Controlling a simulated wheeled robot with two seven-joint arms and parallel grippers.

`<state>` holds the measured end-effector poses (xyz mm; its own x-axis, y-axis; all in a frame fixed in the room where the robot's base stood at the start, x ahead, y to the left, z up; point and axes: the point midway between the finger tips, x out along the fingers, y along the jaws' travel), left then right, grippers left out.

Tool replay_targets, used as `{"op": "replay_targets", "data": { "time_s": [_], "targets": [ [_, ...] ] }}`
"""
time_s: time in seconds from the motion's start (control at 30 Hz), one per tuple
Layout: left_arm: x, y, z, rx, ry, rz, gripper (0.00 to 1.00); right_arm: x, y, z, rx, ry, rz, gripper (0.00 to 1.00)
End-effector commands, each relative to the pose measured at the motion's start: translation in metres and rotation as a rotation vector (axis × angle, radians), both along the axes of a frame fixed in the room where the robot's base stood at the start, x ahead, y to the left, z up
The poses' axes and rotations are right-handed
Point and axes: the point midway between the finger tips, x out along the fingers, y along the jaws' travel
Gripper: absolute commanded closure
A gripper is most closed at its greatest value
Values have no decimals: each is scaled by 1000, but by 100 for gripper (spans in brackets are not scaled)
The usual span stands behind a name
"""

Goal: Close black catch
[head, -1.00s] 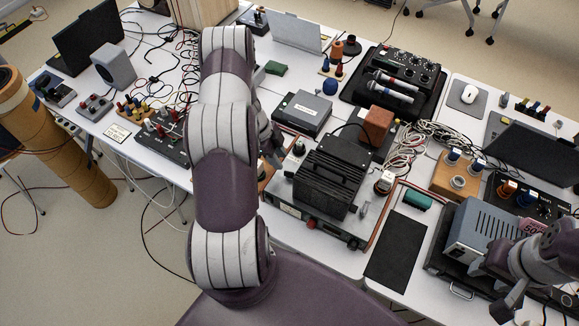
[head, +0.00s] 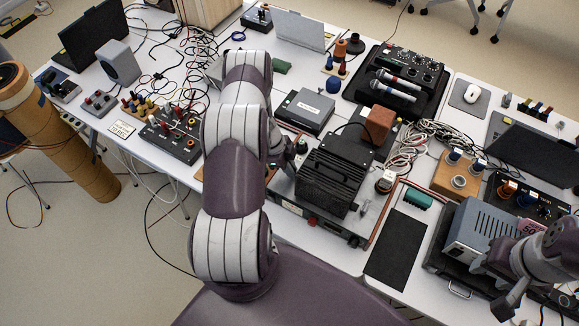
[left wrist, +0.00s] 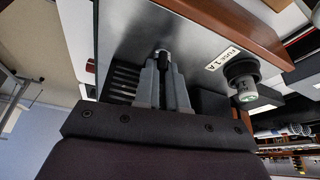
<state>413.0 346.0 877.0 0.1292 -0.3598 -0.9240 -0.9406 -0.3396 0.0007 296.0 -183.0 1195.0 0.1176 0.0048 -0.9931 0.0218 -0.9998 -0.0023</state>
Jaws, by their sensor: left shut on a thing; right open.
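My left gripper (head: 297,152) is at the left side of the black finned unit (head: 332,172), partly hidden behind my arm in the head view. In the left wrist view its fingers (left wrist: 163,62) are shut on a small dark piece (left wrist: 163,53) at a grey metal panel. This piece looks like the black catch, mostly hidden between the fingers; whether it is open or closed I cannot tell. My right gripper (head: 508,302) is open and empty at the lower right, near the grey vented box (head: 478,237).
A black round holder with a pale cap (left wrist: 242,88) stands right of my fingers, by a "FUSE 1 A" label (left wrist: 222,59). A wooden edge (left wrist: 240,25) runs above. A black mat (head: 397,250) is bare.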

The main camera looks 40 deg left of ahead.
Motion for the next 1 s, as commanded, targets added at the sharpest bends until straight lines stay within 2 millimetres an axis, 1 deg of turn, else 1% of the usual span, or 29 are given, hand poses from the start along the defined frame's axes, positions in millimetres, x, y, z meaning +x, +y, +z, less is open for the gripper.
{"op": "replay_targets", "data": {
  "time_s": [0.03, 0.1, 0.2, 0.3, 0.5, 0.53, 0.57, 0.6, 0.87, 0.97, 1.0],
  "targets": [
    [2, 0, -3, 0, -3, -36, 100, 0, 0, -7, 0, 0, 0, 55],
    [2, 1, -5, 1, -4, -114, 100, 0, 0, -16, 0, 0, 0, 55],
    [3, 1, -3, 1, -3, -215, 100, 0, 0, -23, 0, 0, 0, 55],
    [2, 1, -1, 1, -2, -253, 100, 0, 0, -22, 0, 0, 0, 55],
    [2, 1, 1, 1, -1, -253, 100, 0, 0, -21, 0, 0, 0, 55],
    [2, 1, 1, 1, -1, -253, 86, 0, 0, -21, 0, 0, 0, 55],
    [2, 1, 1, 1, -1, -253, 76, 0, 0, -21, 0, 0, 0, 55],
    [2, 1, 1, 1, -1, -252, 64, 0, 0, -21, 0, 0, 0, 55],
    [2, 1, 0, 0, -1, -251, 64, 0, 0, -21, 0, 0, 0, 55],
    [2, 3, 4, 0, -2, -250, 64, 0, 0, -23, 0, 0, 0, 55],
    [2, 5, 8, 1, -3, -250, 64, 0, 0, -25, 0, 0, 0, 55]
  ]
}}
